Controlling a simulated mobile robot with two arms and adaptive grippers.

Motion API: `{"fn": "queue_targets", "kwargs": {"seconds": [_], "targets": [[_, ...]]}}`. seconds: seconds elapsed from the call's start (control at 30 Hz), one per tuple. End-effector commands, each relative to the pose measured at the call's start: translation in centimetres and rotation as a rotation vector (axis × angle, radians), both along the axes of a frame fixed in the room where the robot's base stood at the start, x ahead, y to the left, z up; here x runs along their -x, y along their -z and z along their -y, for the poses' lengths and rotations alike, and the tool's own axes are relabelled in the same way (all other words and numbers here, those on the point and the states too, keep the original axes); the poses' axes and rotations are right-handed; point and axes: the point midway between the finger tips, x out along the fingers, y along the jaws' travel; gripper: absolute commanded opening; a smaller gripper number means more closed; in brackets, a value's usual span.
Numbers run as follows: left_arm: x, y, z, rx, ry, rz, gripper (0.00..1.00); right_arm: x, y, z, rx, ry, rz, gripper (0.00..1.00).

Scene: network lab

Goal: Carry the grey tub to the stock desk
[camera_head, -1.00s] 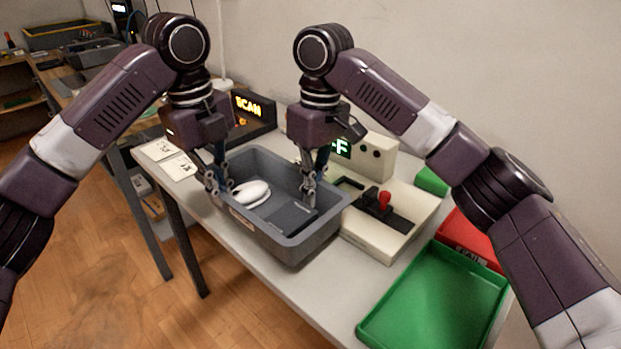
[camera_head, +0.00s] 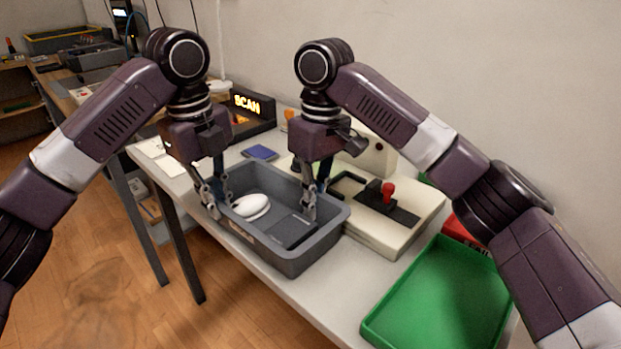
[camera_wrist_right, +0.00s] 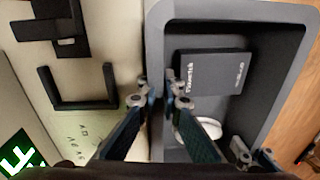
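The grey tub (camera_head: 262,240) is over the pale worktable, near its front edge; whether its base touches the table I cannot tell. Inside are a white rounded device (camera_head: 250,205) and a dark flat box (camera_head: 291,229). My left gripper (camera_head: 216,196) is shut on the tub's left end wall. My right gripper (camera_head: 309,203) is shut on the opposite end wall. In the right wrist view its fingers (camera_wrist_right: 160,101) straddle the tub wall (camera_wrist_right: 156,45). Which desk is the stock desk is not clear from the labels.
A cream machine with a red-knobbed lever (camera_head: 388,193) stands right of the tub. A green tray (camera_head: 440,300) lies at the near right. A lit SCAN unit (camera_head: 247,110) and a blue item (camera_head: 260,152) are behind. A wooden desk (camera_head: 82,95) with bins is back left.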

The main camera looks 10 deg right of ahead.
Motion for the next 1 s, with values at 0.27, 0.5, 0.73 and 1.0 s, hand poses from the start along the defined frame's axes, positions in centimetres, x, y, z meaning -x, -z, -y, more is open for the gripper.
{"fn": "queue_targets", "kwargs": {"seconds": [0.27, 0.5, 0.73, 1.0], "targets": [[0.0, -0.1, 0.2, 0.003, 0.005, 0.0, 0.22, -0.1, -0.1, 0.1, 0.003, 0.002, 0.001, 0.22], [0.0, -0.5, 0.3, 0.005, 0.007, 0.002, 0.22, 0.0, -0.1, 0.0, 0.0, -0.002, 0.002, 0.22], [0.1, -3.3, 0.1, 0.004, 0.005, 0.005, 0.22, 0.0, -0.1, -0.1, -0.001, -0.004, 0.002, 0.22], [0.2, -6.9, -0.2, 0.003, 0.005, 0.003, 0.22, 0.0, -0.1, -0.2, -0.001, -0.004, 0.002, 0.22]]}}
